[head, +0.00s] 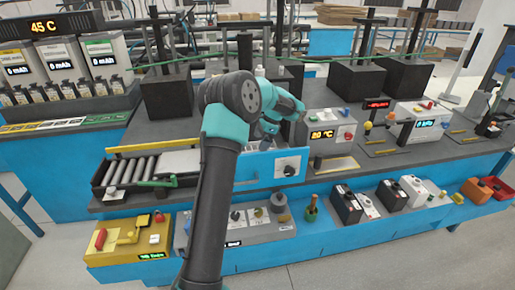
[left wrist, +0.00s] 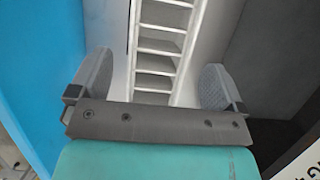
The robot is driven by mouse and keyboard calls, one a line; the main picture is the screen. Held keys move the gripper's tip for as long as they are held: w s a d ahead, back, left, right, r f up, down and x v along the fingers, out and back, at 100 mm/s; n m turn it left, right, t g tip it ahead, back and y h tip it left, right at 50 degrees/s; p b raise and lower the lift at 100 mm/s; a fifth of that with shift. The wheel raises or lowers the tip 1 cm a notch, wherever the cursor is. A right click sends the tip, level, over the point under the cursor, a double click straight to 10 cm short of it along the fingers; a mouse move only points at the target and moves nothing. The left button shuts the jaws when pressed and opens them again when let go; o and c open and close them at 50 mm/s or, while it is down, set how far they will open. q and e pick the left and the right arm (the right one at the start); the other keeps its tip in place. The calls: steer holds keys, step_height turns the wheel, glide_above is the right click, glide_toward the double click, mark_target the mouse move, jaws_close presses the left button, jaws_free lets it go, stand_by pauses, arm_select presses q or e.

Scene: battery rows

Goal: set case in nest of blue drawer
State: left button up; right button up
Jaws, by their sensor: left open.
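My left arm rises through the middle of the head view, and its gripper (head: 268,132) points down over the blue drawer (head: 262,168), partly hidden by the arm. In the left wrist view the gripper (left wrist: 157,82) has its two grey fingers wide apart, with nothing gripped. Between and beyond them is a white ladder-like frame with several slots (left wrist: 165,50); I cannot tell whether it is the case or the nest. A blue wall (left wrist: 45,60) stands to its left and a dark surface to its right. The drawer's inside is mostly hidden in the head view.
A roller conveyor (head: 130,170) lies left of the drawer. A display unit reading about 20 C (head: 325,134) stands to its right. Black blocks with posts (head: 167,93) stand behind. A yellow device (head: 128,238) and several small boxes line the lower front shelf.

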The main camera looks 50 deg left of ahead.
arm_select(q)
steer(key=v, duration=0.6)
steer(key=shift+r, duration=0.25)
steer(key=shift+d, duration=0.15)
